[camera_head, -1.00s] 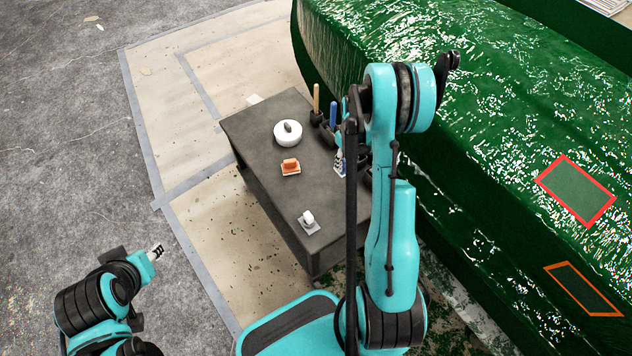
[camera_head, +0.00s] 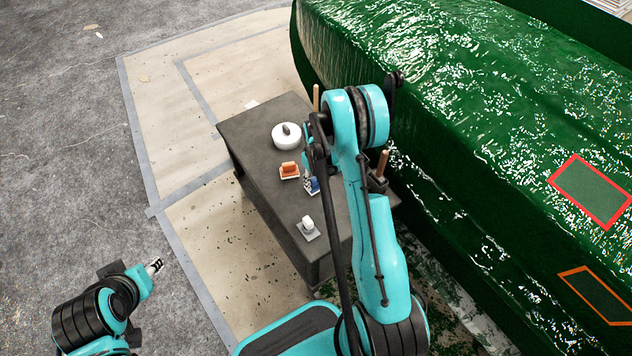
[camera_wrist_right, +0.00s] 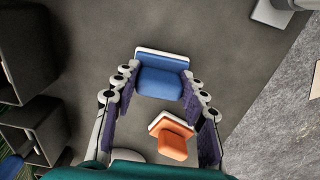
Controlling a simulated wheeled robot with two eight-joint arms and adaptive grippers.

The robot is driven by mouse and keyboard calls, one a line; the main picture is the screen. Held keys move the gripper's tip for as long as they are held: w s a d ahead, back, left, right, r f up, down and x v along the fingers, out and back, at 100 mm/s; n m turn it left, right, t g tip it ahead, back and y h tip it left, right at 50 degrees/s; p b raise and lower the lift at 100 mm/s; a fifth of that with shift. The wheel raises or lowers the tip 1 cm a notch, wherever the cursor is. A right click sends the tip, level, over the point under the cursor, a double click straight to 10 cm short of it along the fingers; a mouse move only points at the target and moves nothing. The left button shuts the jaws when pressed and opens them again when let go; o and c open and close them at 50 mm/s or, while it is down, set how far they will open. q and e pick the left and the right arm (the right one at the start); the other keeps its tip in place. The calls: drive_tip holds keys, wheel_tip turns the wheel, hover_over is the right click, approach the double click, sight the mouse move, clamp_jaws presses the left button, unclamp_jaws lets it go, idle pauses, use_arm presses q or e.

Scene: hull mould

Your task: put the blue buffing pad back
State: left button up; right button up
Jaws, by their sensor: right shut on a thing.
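The blue buffing pad (camera_wrist_right: 162,78), a blue block with a white edge, sits between the fingers of my right gripper (camera_wrist_right: 160,92) in the right wrist view. The gripper is shut on it. In the head view the blue pad (camera_head: 315,186) shows low over the dark table (camera_head: 258,119), right of the orange pad. I cannot tell whether it touches the tabletop. The orange pad (camera_head: 289,170) lies on the table; it also shows in the wrist view (camera_wrist_right: 172,140). My left gripper (camera_head: 154,266) is away over the floor at left; its opening is too small to judge.
A white round pot (camera_head: 286,137) stands at the table's far part. A white-grey pad (camera_head: 307,228) lies near its front edge. Dark holders (camera_wrist_right: 24,55) with handled tools stand along the right side. The green hull (camera_head: 470,130) rises beyond that side.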

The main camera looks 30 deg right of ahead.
drive_tip(key=shift+r, duration=0.15)
drive_tip(key=o, duration=1)
wheel_tip(320, 180, up, 12)
drive_tip(key=p, duration=0.5)
wheel_tip(320, 180, up, 10)
drive_tip(key=r+t, duration=0.1)
drive_tip(key=t, duration=0.1)
hover_over(316, 178)
drive_tip(key=s+a, duration=0.2)
drive_tip(key=a, duration=0.3)
drive_tip(key=s+a+r+t, duration=0.1)
drive_tip(key=s+a+r, duration=0.2)
drive_tip(key=s, duration=0.2)
drive_tip(key=s+a+r+t, duration=0.2)
drive_tip(key=s+a+r, duration=0.2)
drive_tip(key=s, duration=0.2)
drive_tip(key=s+a+r+m+t, duration=0.1)
drive_tip(key=s+a+r+t, duration=0.1)
drive_tip(key=s, duration=0.4)
drive_tip(key=shift+a+r, duration=0.75)
drive_tip(key=shift+r, duration=0.3)
